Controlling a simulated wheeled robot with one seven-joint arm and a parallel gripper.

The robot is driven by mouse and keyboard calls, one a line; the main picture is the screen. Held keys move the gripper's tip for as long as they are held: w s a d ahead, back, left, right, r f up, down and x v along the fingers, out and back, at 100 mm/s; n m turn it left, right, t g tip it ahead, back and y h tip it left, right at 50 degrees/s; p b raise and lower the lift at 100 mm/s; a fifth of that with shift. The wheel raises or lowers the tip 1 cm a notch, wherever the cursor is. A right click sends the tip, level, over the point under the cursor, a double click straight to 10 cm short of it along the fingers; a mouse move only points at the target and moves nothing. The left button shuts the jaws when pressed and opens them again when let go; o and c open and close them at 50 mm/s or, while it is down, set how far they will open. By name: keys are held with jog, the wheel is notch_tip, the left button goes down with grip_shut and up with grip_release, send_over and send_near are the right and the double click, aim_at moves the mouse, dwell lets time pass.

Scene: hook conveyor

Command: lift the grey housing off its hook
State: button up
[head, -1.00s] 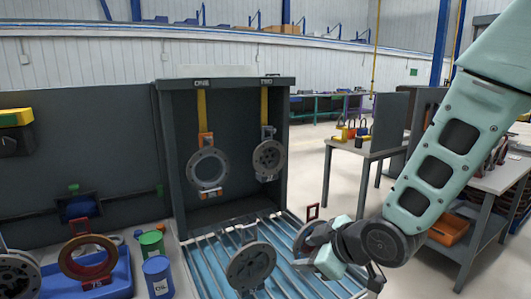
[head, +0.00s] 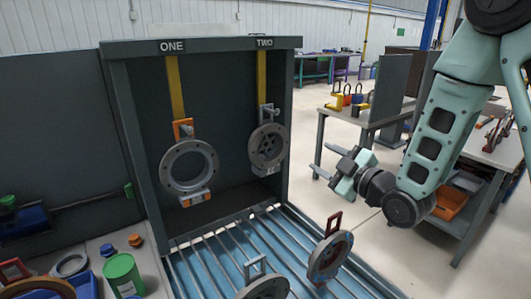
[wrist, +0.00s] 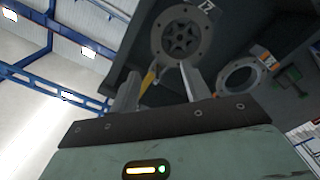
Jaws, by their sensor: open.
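A round grey housing (head: 268,146) with a holed face and a grey top bracket hangs from the yellow strap under sign TWO. A grey ring-shaped housing (head: 189,166) with an orange bracket hangs under sign ONE. My gripper (head: 325,162) is open and empty, to the right of the TWO housing and apart from it, fingers pointing left. In the wrist view the holed housing (wrist: 183,36) shows beyond the fingertips, and the ring housing (wrist: 237,77) sits to its right. My gripper's two fingers (wrist: 162,84) are spread with nothing between them.
The dark booth (head: 118,110) encloses both hooks at sides and back. Below is a slatted blue tray (head: 215,262) with a red-handled disc (head: 329,256) and another disc (head: 262,288). A green can (head: 122,275) stands at lower left. A side table (head: 365,117) stands behind my arm.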

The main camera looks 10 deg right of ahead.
jog(key=p, duration=0.3)
send_near(282, 132)
jog(key=w+a+f, duration=0.1)
jog(key=w, duration=0.2)
jog(key=w+p, duration=0.1)
jog(key=w+a+p, duration=0.1)
jog(key=w+a+r+p, duration=0.1)
jog(key=w, duration=0.1)
jog(key=shift+w+a+f, duration=0.1)
jog(key=shift+w+a, duration=0.05)
jog(key=shift+w, duration=0.45)
grip_shut()
